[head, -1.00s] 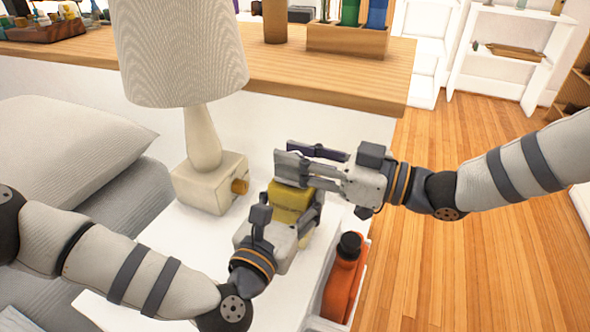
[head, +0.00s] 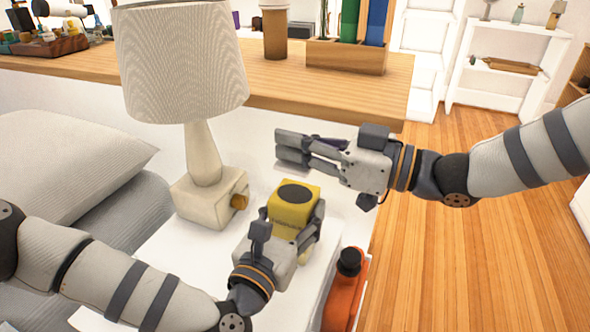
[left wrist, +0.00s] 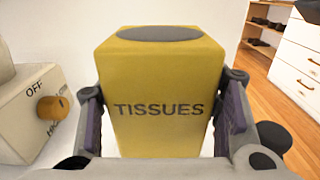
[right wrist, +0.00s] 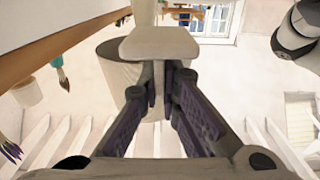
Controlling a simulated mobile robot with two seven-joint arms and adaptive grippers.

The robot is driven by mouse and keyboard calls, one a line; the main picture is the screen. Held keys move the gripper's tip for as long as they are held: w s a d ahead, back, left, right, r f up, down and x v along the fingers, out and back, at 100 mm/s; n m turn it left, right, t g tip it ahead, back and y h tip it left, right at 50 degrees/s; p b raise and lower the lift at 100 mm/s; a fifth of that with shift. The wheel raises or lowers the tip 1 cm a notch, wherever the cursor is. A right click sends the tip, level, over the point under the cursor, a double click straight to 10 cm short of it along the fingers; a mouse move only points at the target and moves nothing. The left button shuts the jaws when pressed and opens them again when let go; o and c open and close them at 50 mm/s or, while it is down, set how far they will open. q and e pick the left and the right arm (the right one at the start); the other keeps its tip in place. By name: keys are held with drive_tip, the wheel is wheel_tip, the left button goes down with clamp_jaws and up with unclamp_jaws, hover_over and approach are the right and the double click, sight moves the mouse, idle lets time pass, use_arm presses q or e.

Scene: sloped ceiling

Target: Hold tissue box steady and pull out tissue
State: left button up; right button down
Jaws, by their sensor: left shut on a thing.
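The yellow tissue box (head: 294,207) stands upright on the white bedside table, with a bare dark oval opening on top. In the left wrist view its front (left wrist: 160,80) reads "TISSUES". My left gripper (left wrist: 163,95) is shut on the box, one finger on each side. My right gripper (head: 283,150) is above and behind the box, clear of it. In the right wrist view its fingers close on the narrow stem of a pale, T-shaped tissue (right wrist: 160,43).
A lamp (head: 188,70) with a square base and a knob stands left of the box. An orange bottle (head: 343,298) stands at the front right. A wooden-topped ledge (head: 290,97) runs behind. Open floor lies to the right.

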wheel_tip(320, 180, up, 5)
drive_tip(key=shift+f, duration=0.15)
use_arm(q)
drive_tip(key=o, duration=1.3)
